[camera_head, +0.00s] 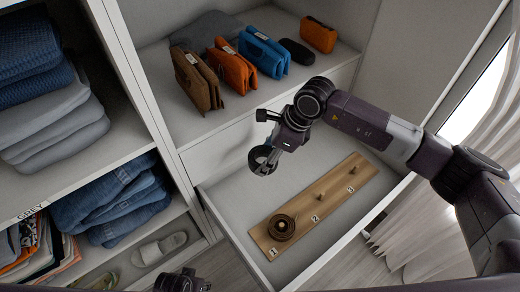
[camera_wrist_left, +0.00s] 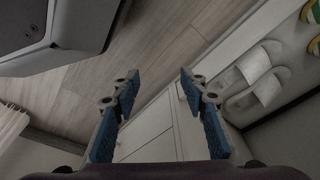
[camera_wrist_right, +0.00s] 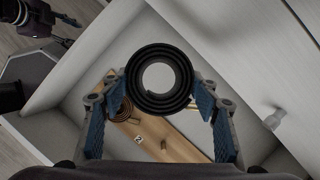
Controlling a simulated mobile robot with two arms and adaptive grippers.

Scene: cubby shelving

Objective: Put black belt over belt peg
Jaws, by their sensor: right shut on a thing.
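My right gripper (camera_head: 275,146) is shut on the black belt (camera_head: 258,163), a coiled ring held in the air above the open drawer. In the right wrist view the black belt (camera_wrist_right: 159,106) sits between the fingertips, its round hole facing the camera. A wooden peg board (camera_head: 303,209) lies in the drawer, with pegs marked 1, 2 and 3. A brown coiled belt (camera_head: 281,228) is around peg 1. The middle peg (camera_head: 320,199) and the far peg (camera_head: 350,173) are bare. My left gripper (camera_wrist_left: 159,88) is open and empty, low near the floor.
The open drawer (camera_head: 234,206) has raised walls around the board. Above it, a shelf holds brown, orange and blue wallets (camera_head: 264,52) and grey cloth. Folded jeans (camera_head: 110,198) and light slippers (camera_head: 160,248) fill the left cubbies. A curtain (camera_head: 440,222) hangs at right.

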